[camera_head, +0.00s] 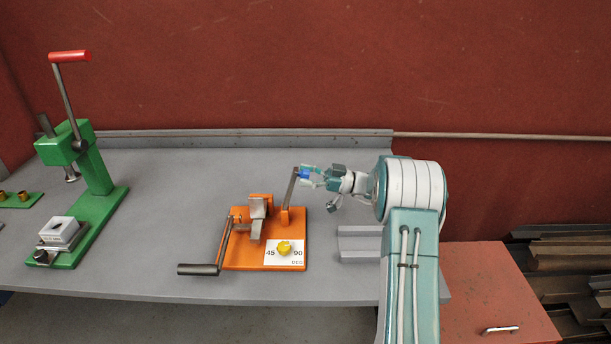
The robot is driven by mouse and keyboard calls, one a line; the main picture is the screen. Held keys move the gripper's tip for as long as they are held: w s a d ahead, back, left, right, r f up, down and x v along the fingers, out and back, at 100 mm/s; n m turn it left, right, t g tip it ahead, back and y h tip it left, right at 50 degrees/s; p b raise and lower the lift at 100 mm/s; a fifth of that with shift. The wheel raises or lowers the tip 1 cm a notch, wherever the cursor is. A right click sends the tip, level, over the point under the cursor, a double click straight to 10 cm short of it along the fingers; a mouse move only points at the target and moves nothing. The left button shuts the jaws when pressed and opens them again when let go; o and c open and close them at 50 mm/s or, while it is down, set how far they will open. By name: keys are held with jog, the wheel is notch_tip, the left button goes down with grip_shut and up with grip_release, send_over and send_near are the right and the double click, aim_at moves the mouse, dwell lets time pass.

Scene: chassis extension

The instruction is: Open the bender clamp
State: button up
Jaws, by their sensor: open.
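The orange bender (250,258) sits on the grey workbench near the middle. Its clamp lever (289,190) is a grey bar that rises from the back right of the base and leans slightly right toward its top. A blue piece (304,174) shows at the lever's top, beside my fingers. My gripper (308,176) is open, reaching in from the right with its fingers at the lever's upper end. I cannot tell whether the fingers touch it. The metal clamp block (257,212) stands left of the lever. A yellow knob (284,248) sits on a plate marked 45 and 90.
The bender's long crank handle (198,269) sticks out at the front left. A green press (93,185) with a red-handled lever stands at the left. A grey angled profile (358,243) lies right of the bender, by my arm. The bench between press and bender is clear.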

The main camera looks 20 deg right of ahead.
jog(key=v, duration=1.2)
jog(key=shift+w+f, duration=0.1)
jog(key=s+a+r+m+g+h, duration=0.2)
jog(key=s+a+r+h, duration=0.15)
jog(key=a, duration=0.35)
jog(key=s+a+r+m+g+h, duration=0.2)
jog(key=s+a, duration=0.2)
jog(key=a, duration=0.2)
jog(key=s+a+r+m+g+h, duration=0.2)
jog(key=s+a+r+g+h, duration=0.1)
jog(key=a, duration=0.4)
jog(key=s+a+m+t+h, duration=0.2)
jog(key=s+m+t+h, duration=0.2)
jog(key=s, duration=1.6)
jog(key=m+h, duration=0.3)
jog(key=h, duration=0.3)
jog(key=shift+s+a+t, duration=0.25)
jog(key=shift+a+t, duration=0.15)
jog(key=shift+s+r, duration=0.1)
jog(key=shift+r, duration=0.05)
